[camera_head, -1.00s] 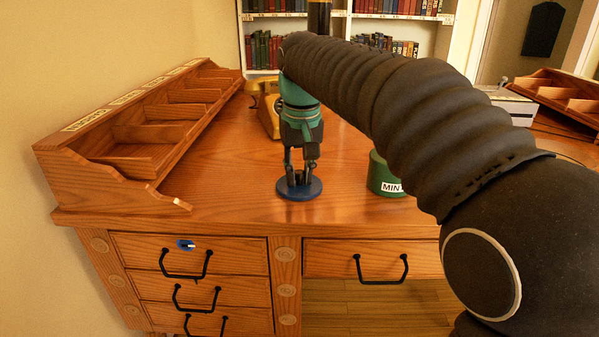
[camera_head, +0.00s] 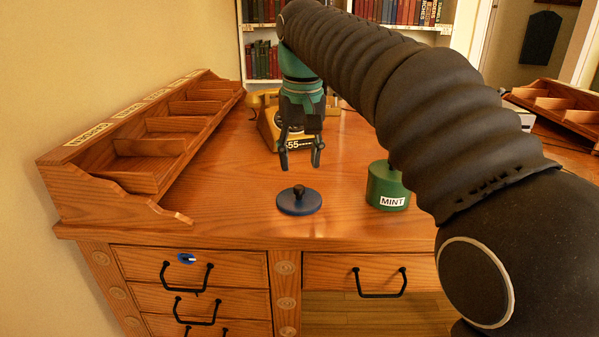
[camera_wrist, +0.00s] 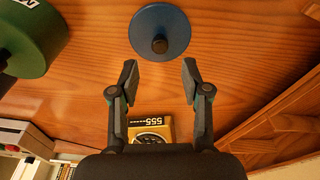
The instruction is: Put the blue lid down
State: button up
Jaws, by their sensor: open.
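The blue lid (camera_head: 299,203) is a flat round disc with a dark knob on top. It lies flat on the wooden desk near the front edge, with its knob up. In the wrist view the lid (camera_wrist: 174,26) is beyond the fingertips, with nothing between the fingers touching it. My gripper (camera_head: 301,162) is open and empty, pointing down above and slightly behind the lid, clear of the knob. In the wrist view my gripper (camera_wrist: 160,74) shows its two fingers spread apart.
A green canister marked MINT (camera_head: 388,187) stands right of the lid. A yellow telephone (camera_head: 268,125) sits behind my gripper. A wooden pigeonhole rack (camera_head: 125,170) runs along the left side. The desk (camera_head: 235,200) between the rack and lid is clear.

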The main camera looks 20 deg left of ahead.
jog(key=r, duration=0.4)
jog(key=shift+s+d+r+p, duration=0.1)
jog(key=shift+s+r+p, duration=0.15)
jog(key=shift+r+p, duration=0.15)
jog(key=s+d+f+m+t, duration=0.1)
jog(key=s+d+f, duration=0.25)
jog(key=d, duration=0.65)
jog(key=s+d+f+m+t, duration=0.15)
jog(key=s+d, duration=0.25)
jog(key=d, duration=0.6)
jog(key=s+d+f+m+t, duration=0.1)
jog(key=s+d+f, duration=0.4)
jog(key=f, duration=0.3)
jog(key=s+d+f+m+t, duration=0.1)
jog(key=s+d+f+m, duration=0.1)
jog(key=s+d+f, duration=0.3)
notch_tip(320, 180, down, 3)
jog(key=s, duration=0.2)
jog(key=shift+s+d+r+h, duration=0.15)
jog(key=shift+s+d+h, duration=0.15)
jog(key=shift+s+d, duration=0.1)
